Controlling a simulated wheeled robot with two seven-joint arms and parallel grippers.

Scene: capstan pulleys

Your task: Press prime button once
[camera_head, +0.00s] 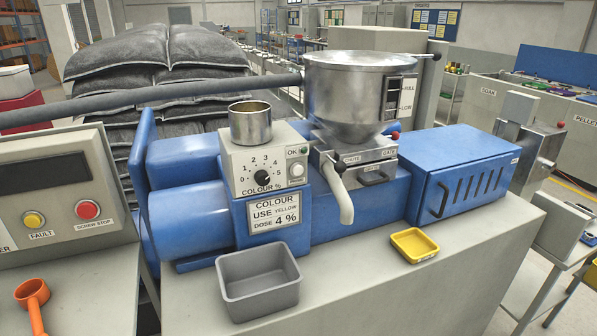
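A pale dosing unit (262,165) sits on the blue machine. On its front are a black dial (262,178) numbered up to 5 and marked COLOUR %, a small green OK lamp (304,150), and a round whitish button (297,171) at the right. The small lettering by that button is too small to read, so I cannot confirm it says prime. The button appears uncovered. Neither of my grippers shows in the head view.
A metal cup (250,123) tops the unit; a steel hopper (355,90) stands right of it with a pale spout (338,195) below. A grey bin (258,283) and yellow tray (414,245) sit in front. A left panel has a red button (87,209) and yellow fault button (33,220).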

